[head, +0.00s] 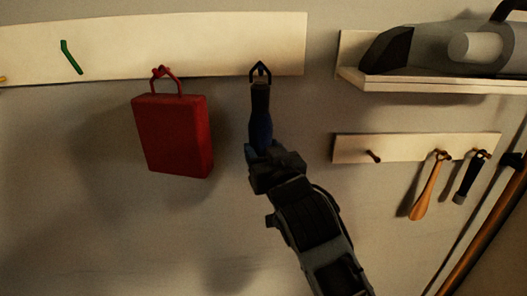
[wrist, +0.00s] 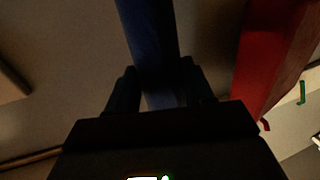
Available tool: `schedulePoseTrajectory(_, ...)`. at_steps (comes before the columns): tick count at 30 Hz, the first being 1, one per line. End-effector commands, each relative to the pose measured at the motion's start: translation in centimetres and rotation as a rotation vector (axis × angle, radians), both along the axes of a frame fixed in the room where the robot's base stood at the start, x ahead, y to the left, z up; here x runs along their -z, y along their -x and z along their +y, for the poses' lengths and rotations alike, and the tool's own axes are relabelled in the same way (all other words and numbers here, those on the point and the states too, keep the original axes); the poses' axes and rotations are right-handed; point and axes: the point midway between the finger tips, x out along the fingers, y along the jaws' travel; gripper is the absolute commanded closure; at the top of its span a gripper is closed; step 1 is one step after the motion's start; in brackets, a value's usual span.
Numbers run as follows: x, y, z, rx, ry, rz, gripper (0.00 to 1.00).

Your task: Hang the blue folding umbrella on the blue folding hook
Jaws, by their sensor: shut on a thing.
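The blue folding umbrella (head: 261,128) is upright in the head view, with a dark handle and a dark loop at its top. In the wrist view the umbrella (wrist: 150,35) runs up between my fingers. My gripper (head: 262,152) is shut on its lower part; it also shows in the wrist view (wrist: 160,92). The loop is in front of the right part of the upper white rail. The blue hook cannot be told apart from the loop there, so I cannot tell whether the loop is around it.
A red bag (head: 173,135) hangs on the upper rail (head: 210,45) left of the umbrella. A green hook (head: 71,57) is farther left. On the right are a shelf (head: 430,86) with a grey vacuum (head: 450,48) and a lower rail (head: 345,148) with a shoehorn (head: 427,188) and a dark-handled tool (head: 469,180).

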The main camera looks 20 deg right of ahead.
Motion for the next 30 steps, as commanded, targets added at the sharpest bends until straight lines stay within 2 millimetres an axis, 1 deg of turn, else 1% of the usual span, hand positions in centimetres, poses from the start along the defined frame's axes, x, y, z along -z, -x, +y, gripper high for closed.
schedulePoseTrajectory(10, -0.09, 0.01, 0.02, 0.0, 0.0, -0.002, 0.9)
schedulePoseTrajectory(11, -0.09, 0.01, 0.02, 0.0, 0.0, -0.002, 0.45)
schedulePoseTrajectory(19, -0.04, 0.01, 0.02, 0.0, 0.0, -0.001, 0.19)
schedulePoseTrajectory(26, 0.1, 0.03, 0.02, 0.0, 0.0, 0.002, 0.18)
schedulePoseTrajectory(30, 0.22, 0.84, 0.15, -0.001, 0.0, 0.002, 0.18)
